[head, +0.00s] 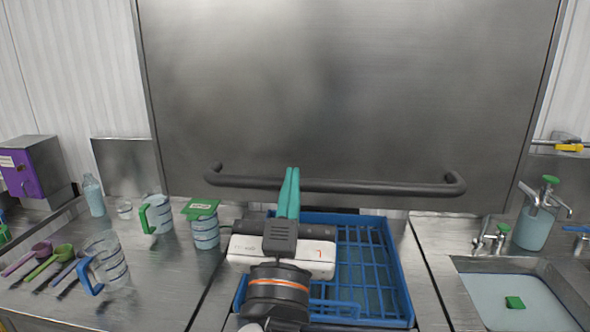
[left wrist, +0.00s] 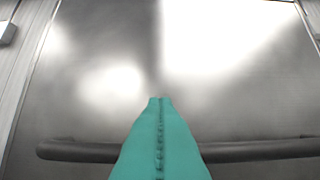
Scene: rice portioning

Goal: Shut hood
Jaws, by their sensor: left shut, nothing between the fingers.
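The hood (head: 350,90) is a large steel panel that fills the back of the head view, and it also fills the left wrist view (left wrist: 110,90). A dark bar handle (head: 380,187) runs across its lower part; it shows in the left wrist view (left wrist: 250,150) too. The panel's lower edge is close to the counter. My left gripper (head: 290,172) is shut and empty, its teal fingers pointing up in front of the handle. My right gripper is not in view.
A blue rack (head: 398,275) sits under my left gripper. A sink (head: 470,268) and a pump bottle (head: 535,225) are at right.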

